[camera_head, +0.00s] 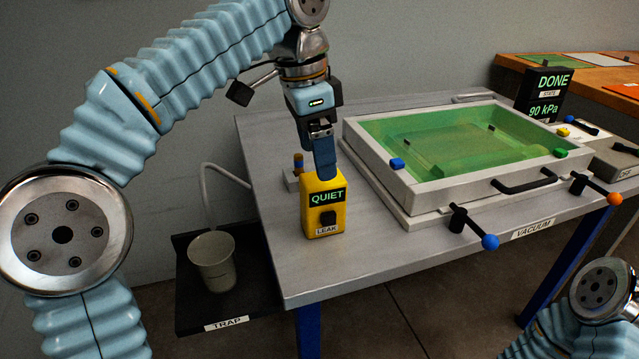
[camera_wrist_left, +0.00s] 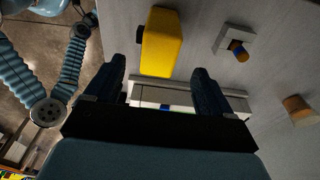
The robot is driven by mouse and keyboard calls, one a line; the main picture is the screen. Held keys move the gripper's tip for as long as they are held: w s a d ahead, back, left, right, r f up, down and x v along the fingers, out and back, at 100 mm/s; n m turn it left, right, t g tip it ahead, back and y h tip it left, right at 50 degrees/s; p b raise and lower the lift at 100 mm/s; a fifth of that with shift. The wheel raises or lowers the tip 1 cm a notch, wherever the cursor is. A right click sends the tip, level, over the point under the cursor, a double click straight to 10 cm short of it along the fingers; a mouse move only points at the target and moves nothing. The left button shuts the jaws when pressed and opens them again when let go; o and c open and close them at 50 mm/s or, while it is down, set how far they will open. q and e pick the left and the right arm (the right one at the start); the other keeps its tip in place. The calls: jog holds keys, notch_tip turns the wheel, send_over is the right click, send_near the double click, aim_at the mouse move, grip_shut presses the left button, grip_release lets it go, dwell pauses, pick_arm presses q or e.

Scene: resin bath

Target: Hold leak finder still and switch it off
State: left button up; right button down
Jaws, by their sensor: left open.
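The leak finder (camera_head: 312,219) is a yellow box standing upright near the left end of the grey bench. Its screen reads QUIET, and below it are a dark switch (camera_head: 328,217) and a LEAK label. In the left wrist view the yellow leak finder (camera_wrist_left: 161,42) lies just ahead of the fingers, with a dark knob on its left side. My left gripper (camera_head: 325,172) is open and points down above and behind the leak finder. Its fingers (camera_wrist_left: 157,66) are spread with nothing gripped. Whether a finger touches the box cannot be told.
A white-framed bath (camera_head: 395,196) with green contents stands to the right, with blue and orange knobbed levers in front. A small fitting (camera_head: 292,178) stands behind the leak finder. A cup (camera_head: 213,262) sits on the lower TRAP shelf. Bare bench lies in front of the box.

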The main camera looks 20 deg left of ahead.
aim_at(323, 185)
pick_arm(q)
jog(key=f, duration=0.2)
jog(key=f+b, duration=0.1)
jog(key=f, duration=0.1)
jog(key=d+f, duration=0.1)
jog(key=f, duration=0.2)
jog(key=shift+w+b, duration=0.25)
jog(key=shift+b, duration=0.05)
jog(key=c, duration=1.2)
jog(key=shift+o, duration=0.2)
dwell(1.0)
